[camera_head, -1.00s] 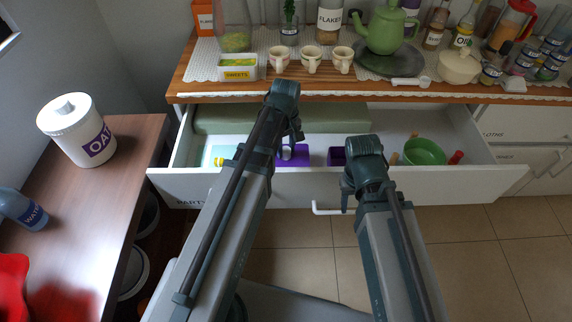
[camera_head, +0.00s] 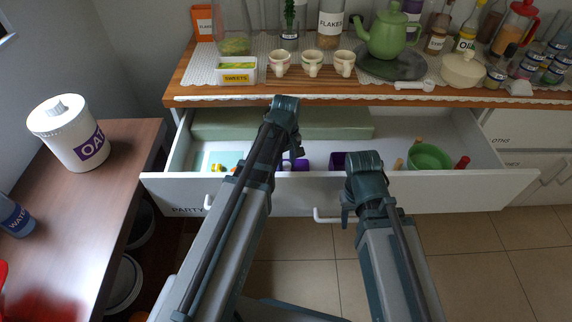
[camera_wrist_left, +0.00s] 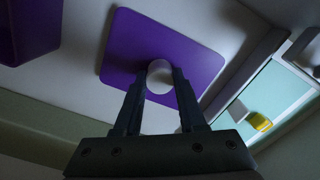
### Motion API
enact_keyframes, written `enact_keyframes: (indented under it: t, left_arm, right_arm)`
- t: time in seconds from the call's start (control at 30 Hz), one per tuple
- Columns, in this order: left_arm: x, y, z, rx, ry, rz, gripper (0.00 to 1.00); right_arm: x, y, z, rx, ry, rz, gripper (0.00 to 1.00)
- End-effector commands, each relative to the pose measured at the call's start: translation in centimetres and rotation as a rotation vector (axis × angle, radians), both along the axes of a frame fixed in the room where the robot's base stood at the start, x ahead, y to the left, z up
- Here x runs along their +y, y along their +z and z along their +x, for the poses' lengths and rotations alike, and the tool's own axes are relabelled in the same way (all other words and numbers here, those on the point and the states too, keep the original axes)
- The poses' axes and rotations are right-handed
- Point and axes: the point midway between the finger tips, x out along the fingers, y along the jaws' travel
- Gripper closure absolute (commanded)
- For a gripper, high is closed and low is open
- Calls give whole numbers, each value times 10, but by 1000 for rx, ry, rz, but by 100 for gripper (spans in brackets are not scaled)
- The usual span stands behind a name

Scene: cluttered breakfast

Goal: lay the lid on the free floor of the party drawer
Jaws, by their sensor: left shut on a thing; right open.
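The purple lid (camera_wrist_left: 190,65) is a flat rounded square with a white knob (camera_wrist_left: 160,82). My left gripper (camera_wrist_left: 159,88) is shut on the knob, with the lid inside the party drawer's outline. In the head view only a sliver of the lid (camera_head: 303,163) shows behind my left gripper (camera_head: 292,150). I cannot tell if the lid touches the floor. The white party drawer (camera_head: 187,192) is pulled open. My right gripper (camera_head: 350,205) is open and empty at the drawer's front edge.
A purple box (camera_head: 339,160) stands in the drawer right of the lid, also in the left wrist view (camera_wrist_left: 30,30). A green bowl (camera_head: 428,157) sits further right. A pale blue tray (camera_wrist_left: 275,92) with a yellow-and-white item lies on the lid's other side. A green slab (camera_head: 220,124) spans the drawer's back.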

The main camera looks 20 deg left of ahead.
Motion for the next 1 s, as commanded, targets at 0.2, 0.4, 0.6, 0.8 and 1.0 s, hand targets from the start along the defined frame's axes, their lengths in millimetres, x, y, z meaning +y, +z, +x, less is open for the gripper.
enact_keyframes:
  t: [0.2,0.4,0.6,0.8,1.0]
  left_arm:
    - [0,-2,0,0,0,0,31]
    - [0,-2,0,0,0,0,30]
    - [0,1,0,0,0,0,30]
    - [0,14,0,0,0,0,30]
    - [0,38,0,0,0,0,30]
  right_arm:
    - [0,-2,0,0,0,0,50]
    - [0,-2,0,0,0,0,50]
    - [0,1,0,0,0,0,50]
    - [0,14,0,0,0,0,50]
    - [0,39,0,0,0,0,50]
